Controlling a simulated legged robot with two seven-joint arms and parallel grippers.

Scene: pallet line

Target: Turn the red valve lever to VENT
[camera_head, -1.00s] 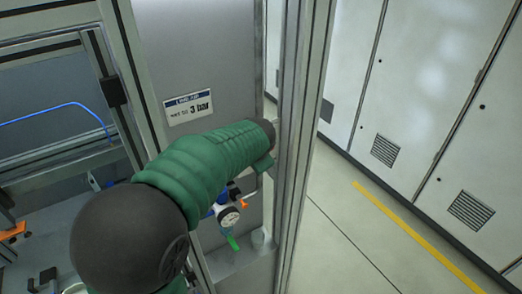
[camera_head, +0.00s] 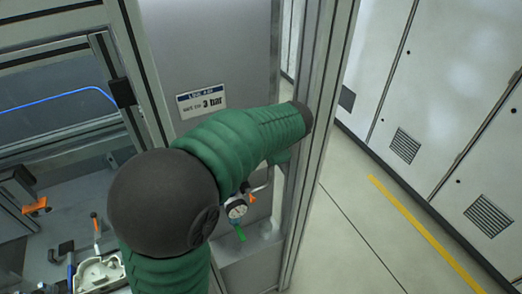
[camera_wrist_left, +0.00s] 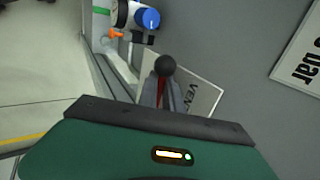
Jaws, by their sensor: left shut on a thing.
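The red valve lever (camera_wrist_left: 161,89) shows in the left wrist view as a short red strip with a black ball knob (camera_wrist_left: 165,65). My left gripper (camera_wrist_left: 163,98) is shut on the lever, with a grey finger on each side below the knob. A white plate (camera_wrist_left: 205,98) lies behind the fingers, with "VEN" legible and the rest covered. In the head view my green left arm crosses the panel and hides the lever and the fingers. My right gripper is in neither view.
A pressure gauge (camera_head: 236,208) with an orange handle (camera_head: 251,198) sits under my arm. A blue knob (camera_wrist_left: 147,18) is near the lever. A "3 bar" sign (camera_head: 201,101) is on the panel. A metal frame post (camera_head: 319,150) stands right; the floor beyond is clear.

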